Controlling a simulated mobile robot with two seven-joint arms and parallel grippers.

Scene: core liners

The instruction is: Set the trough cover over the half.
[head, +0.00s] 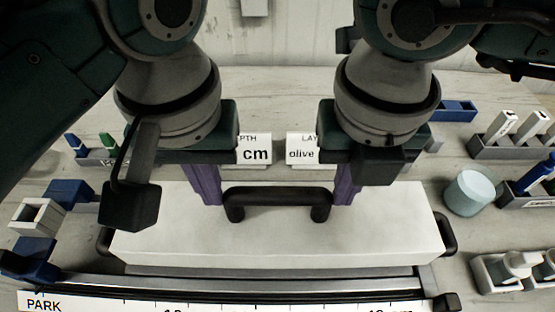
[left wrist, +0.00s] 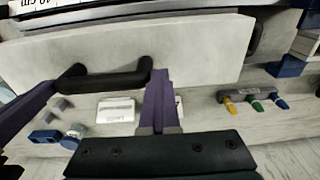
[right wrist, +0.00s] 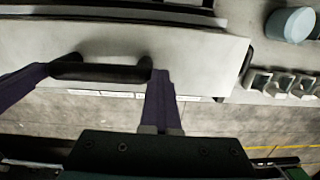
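The trough cover (head: 280,248) is a long pale block with a black bar handle (head: 278,192) in the middle and a dark grip at each end. I cannot tell whether the tips touch the handle. I cannot make out the half.
A metal rail (head: 250,281) and a scale strip marked PARK (head: 150,301) run along the front. A pale blue cylinder (head: 468,192) and a tray of white pieces (head: 508,270) stand right. Blue and white blocks (head: 37,215) stand left. Label cards (head: 254,150) stand behind the cover.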

